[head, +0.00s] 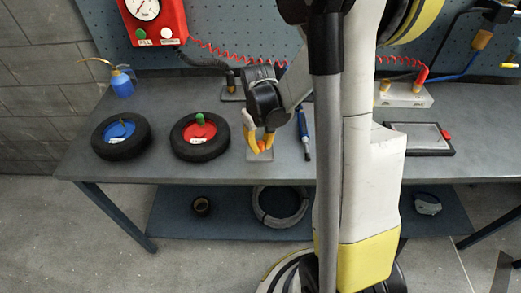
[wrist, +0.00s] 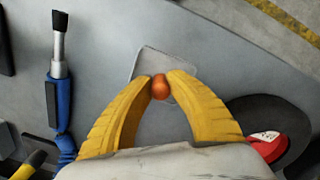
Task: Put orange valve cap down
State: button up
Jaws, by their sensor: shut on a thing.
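The orange valve cap (wrist: 160,87) is small and rounded, and it sits between my gripper's two yellow fingertips in the wrist view. My gripper (wrist: 160,82) is shut on it, pointing down at the workbench. A light grey square plate (wrist: 150,62) lies on the bench below the cap. In the head view my gripper (head: 262,150) is over that plate (head: 260,155), to the right of the wheel with the red hub. The cap is too small to make out there. I cannot tell whether the cap touches the plate.
A wheel with a red hub and green cap (head: 200,136) and one with a blue hub (head: 121,139) lie left on the workbench (head: 80,163). A blue-handled brush (head: 304,133) lies right of my gripper. A blue oil can (head: 122,83) stands at the back left.

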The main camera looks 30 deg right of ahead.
aim_at(259, 143)
jog(key=shift+f, duration=0.55)
jog(key=shift+f, duration=0.2)
jog(key=o, duration=0.8)
jog(key=shift+r, duration=0.15)
jog(key=r+p, duration=0.1)
jog(key=r, duration=0.3)
jog(key=r+p, duration=0.1)
jog(key=r, duration=0.3)
jog(key=r+p, duration=0.2)
jog(key=r, duration=0.2)
jog(key=shift+a+r, duration=0.15)
jog(key=shift+a, duration=0.1)
jog(key=s+a+r+t, duration=0.7)
jog(key=s+a+r, duration=0.3)
jog(key=a, duration=0.3)
jog(key=shift+s+r, duration=0.3)
